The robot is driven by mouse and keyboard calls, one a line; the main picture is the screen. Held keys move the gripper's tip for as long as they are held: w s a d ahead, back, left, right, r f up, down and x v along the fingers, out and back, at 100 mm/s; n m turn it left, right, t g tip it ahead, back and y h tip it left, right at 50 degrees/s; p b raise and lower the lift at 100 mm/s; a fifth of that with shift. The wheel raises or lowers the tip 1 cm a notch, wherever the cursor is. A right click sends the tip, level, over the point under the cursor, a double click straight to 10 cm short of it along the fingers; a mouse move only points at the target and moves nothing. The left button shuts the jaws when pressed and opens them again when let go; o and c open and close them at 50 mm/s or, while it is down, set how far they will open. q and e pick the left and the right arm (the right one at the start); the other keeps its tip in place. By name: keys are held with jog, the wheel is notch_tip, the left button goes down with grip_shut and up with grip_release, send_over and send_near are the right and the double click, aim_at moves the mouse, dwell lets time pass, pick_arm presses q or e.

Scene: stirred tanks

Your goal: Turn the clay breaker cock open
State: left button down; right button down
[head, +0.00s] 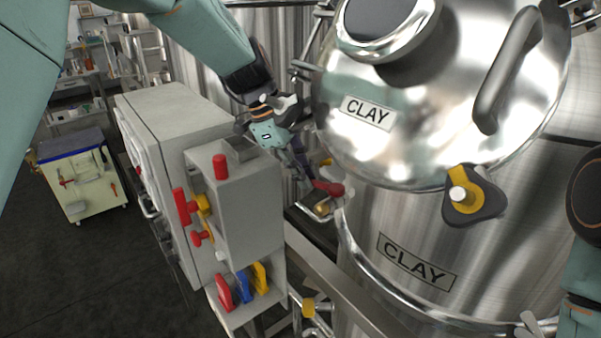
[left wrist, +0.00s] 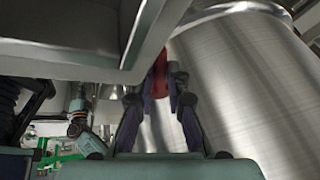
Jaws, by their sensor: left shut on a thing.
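The clay tank (head: 420,240) is a shiny steel vessel with two CLAY labels, one on its lid and one on its wall. The breaker cock sits low on the tank's left side, with a red handle (head: 329,188) and a brass-coloured body (head: 321,208). My left gripper (head: 314,180) reaches down between the grey cabinet and the tank and is shut on the red handle. In the left wrist view, the red handle (left wrist: 160,76) shows between the dark fingers (left wrist: 157,90). The fingers partly hide it. My right gripper is not clearly in view.
A grey control box (head: 250,195) with red, yellow and blue handles stands close left of the gripper. A metal rail (head: 335,275) runs below the cock. The lid has a big grey handle (head: 507,70) and a yellow-black knob clamp (head: 473,197). Open floor lies left.

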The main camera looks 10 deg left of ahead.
pick_arm(q)
jog(key=shift+s+r+n+t+y+b, duration=0.15)
jog(key=shift+s+n+t+b, duration=0.25)
jog(key=shift+n+b, duration=0.4)
jog(key=shift+s+n+t+y+b, duration=0.15)
jog(key=shift+s+n+t+b, duration=0.25)
jog(key=shift+n, duration=0.6)
jog(key=shift+s, duration=0.1)
jog(key=c, duration=1.3)
grip_release()
jog(key=shift+s, duration=0.2)
jog(key=shift+c, duration=0.2)
jog(key=shift+w, duration=0.1)
jog(key=v, duration=1.2)
